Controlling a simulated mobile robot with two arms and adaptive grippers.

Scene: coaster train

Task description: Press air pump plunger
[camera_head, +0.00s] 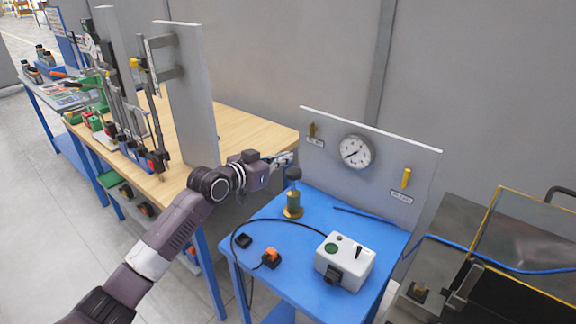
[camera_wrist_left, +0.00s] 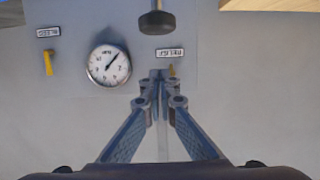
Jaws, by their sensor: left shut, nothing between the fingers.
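The air pump (camera_head: 293,205) is a small brass cylinder standing upright on the blue table (camera_head: 322,285). Its plunger has a black round knob (camera_head: 293,174) on top. The knob also shows at the top of the left wrist view (camera_wrist_left: 157,22), where the scene looks upside down. My left gripper (camera_head: 286,158) is shut and empty, just above and slightly left of the knob in the head view. In the wrist view its closed fingertips (camera_wrist_left: 160,76) appear a little apart from the knob. My right gripper is in neither view.
A grey panel (camera_head: 330,125) with a pressure gauge (camera_head: 356,151) and yellow levers (camera_head: 406,178) stands behind the pump. A white control box (camera_head: 345,262), a black cable and an orange switch (camera_head: 271,255) are on the table. A wooden workbench (camera_head: 250,130) is at left.

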